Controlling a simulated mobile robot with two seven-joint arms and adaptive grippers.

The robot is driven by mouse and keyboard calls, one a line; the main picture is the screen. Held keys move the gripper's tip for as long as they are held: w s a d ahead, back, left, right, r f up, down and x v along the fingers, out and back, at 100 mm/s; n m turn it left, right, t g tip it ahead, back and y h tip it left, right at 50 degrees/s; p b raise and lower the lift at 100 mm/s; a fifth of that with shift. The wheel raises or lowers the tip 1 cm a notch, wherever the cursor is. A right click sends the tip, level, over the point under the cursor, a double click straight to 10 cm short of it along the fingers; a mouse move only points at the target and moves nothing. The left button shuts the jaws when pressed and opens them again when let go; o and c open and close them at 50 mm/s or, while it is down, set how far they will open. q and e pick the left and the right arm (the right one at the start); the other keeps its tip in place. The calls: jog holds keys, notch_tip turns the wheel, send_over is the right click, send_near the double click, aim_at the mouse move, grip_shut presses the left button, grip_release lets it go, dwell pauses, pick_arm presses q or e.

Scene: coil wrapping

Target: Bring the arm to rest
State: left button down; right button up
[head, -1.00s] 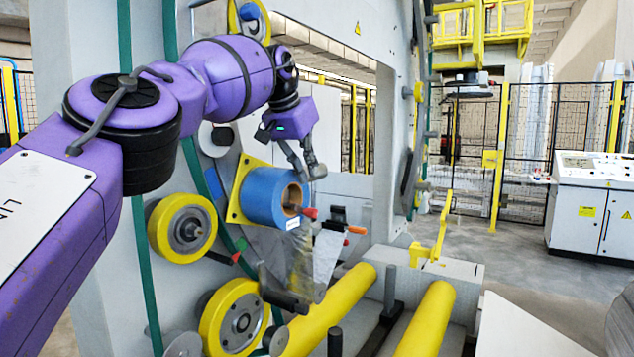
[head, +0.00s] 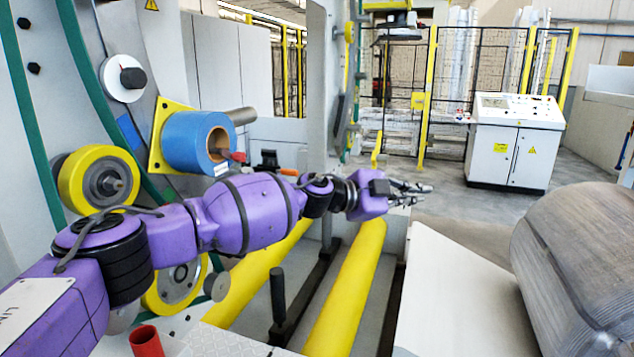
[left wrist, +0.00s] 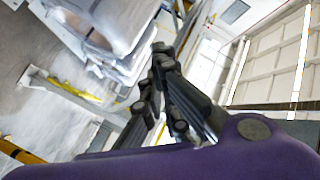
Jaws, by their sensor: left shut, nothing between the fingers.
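My left arm (head: 245,212) is purple and reaches in from the left, stretched almost level across the head view. My left gripper (head: 422,188) is at its far end, shut and empty, in free air beyond the yellow rollers. In the left wrist view the dark fingers (left wrist: 158,62) are together with nothing between them. The blue roll (head: 190,140) sits on its yellow plate on the machine, left of the gripper and well apart from it. My right gripper is not in view.
Yellow rollers (head: 348,290) run below the arm. A large grey wrapped coil (head: 580,260) stands at the right, beside a pale sloping panel (head: 450,300). A white control cabinet (head: 512,145) and a mesh fence stand behind. Open floor lies between the gripper and the cabinet.

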pick_arm(q)
jog(key=s+f+n+t+h, duration=0.1)
jog(key=s+f+n+t, duration=0.3)
jog(key=s+f, duration=0.55)
jog(key=s+a+f+n+t+y, duration=0.1)
jog(key=s+a+f+n+y, duration=0.35)
jog(key=a+f, duration=0.4)
jog(key=s+a+f+n+t+y, duration=0.1)
jog(key=s+a+f+n+y, duration=0.3)
jog(key=a+f, duration=0.5)
jog(key=s+a+f+n+t+y, duration=0.2)
jog(key=s+a+f+n, duration=0.25)
jog(key=a+f, duration=0.4)
jog(key=s+a+f+n+g+y, duration=0.1)
jog(key=s+a+f, duration=0.3)
jog(key=s, duration=0.5)
jog(key=s+a+f+n+g+y+p, duration=0.1)
jog(key=s+a+f, duration=0.4)
jog(key=s, duration=0.5)
jog(key=s+a+f+n+g+y, duration=0.3)
jog(key=s+a+f+n, duration=0.1)
jog(key=s+f, duration=0.4)
jog(key=shift+s+a+f, duration=0.2)
jog(key=shift+s+a, duration=0.55)
jog(key=shift+s, duration=0.45)
